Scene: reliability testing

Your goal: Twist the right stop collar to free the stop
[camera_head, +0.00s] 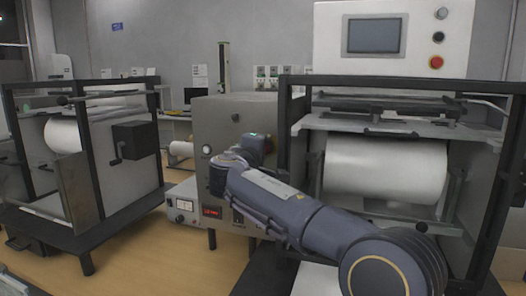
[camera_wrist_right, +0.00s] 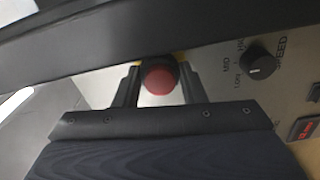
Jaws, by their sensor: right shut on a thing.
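The round red stop (camera_wrist_right: 158,80) sits in front of a yellow base, partly seen in the right wrist view. My right gripper (camera_wrist_right: 160,88) has one finger on each side of it and is shut on the stop, around its collar. The collar itself is mostly hidden behind the red cap and the fingers. In the head view my right arm reaches across to the front of the grey control box (camera_head: 223,110), and its wrist covers the stop and the fingers. My left gripper is not in view.
A black speed knob (camera_wrist_right: 262,66) and a red lit switch or display (camera_wrist_right: 306,128) are close to the gripper on the panel. A white roll machine (camera_head: 385,170) stands right of the box, another roll machine (camera_head: 65,135) at left. Bare floor (camera_head: 150,255) shows between them.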

